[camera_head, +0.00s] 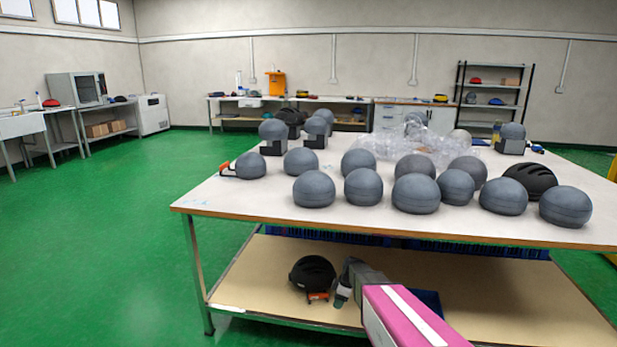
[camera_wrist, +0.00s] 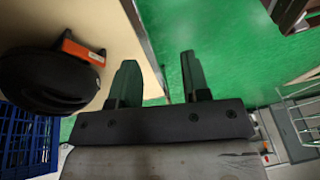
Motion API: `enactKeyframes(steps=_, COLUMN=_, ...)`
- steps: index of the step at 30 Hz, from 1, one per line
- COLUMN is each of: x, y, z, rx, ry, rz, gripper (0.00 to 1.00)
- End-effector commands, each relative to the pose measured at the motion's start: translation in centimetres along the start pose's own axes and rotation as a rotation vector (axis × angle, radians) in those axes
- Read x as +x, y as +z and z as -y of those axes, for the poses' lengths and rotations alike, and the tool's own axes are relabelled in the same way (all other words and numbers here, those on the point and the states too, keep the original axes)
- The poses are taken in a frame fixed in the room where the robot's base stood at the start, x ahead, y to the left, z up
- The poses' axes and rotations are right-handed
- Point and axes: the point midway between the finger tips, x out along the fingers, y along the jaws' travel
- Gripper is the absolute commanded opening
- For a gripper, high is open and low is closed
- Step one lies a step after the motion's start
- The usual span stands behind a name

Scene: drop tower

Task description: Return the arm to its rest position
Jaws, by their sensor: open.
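My arm (camera_head: 405,315), with a pink and white cover, reaches in from the bottom of the head view. My gripper (camera_head: 343,293) is beside the black helmet (camera_head: 312,272) that sits on the table's lower shelf. In the wrist view my gripper (camera_wrist: 160,78) has its two dark fingers apart, with nothing between them. The black helmet (camera_wrist: 45,82) with its orange clip (camera_wrist: 82,49) lies to the left of the fingers, apart from them. Green floor and the shelf's edge show beyond the fingertips.
The worktable (camera_head: 235,200) carries several grey headforms (camera_head: 314,189), a black helmet (camera_head: 530,180) and clear plastic wrap (camera_head: 400,150). Its lower shelf (camera_head: 480,300) is below. A blue crate (camera_wrist: 28,145) is near the gripper. Open green floor (camera_head: 110,235) lies left.

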Motion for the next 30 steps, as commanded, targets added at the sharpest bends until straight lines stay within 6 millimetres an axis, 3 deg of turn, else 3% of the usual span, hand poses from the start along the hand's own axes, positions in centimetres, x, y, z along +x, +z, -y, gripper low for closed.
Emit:
enactKeyframes(steps=5, x=-3.7, y=1.0, z=4.0, rx=0.235, ry=0.027, rz=0.048, gripper=0.43)
enactKeyframes(steps=18, x=-13.8, y=4.4, z=15.2, rx=1.063, ry=0.209, rz=0.152, gripper=0.43)
enactKeyframes(steps=24, x=-16.1, y=5.3, z=17.8, rx=1.290, ry=0.280, rz=0.156, gripper=0.43)
enactKeyframes(steps=30, x=-16.5, y=5.5, z=18.2, rx=1.342, ry=0.298, rz=0.156, gripper=0.43)
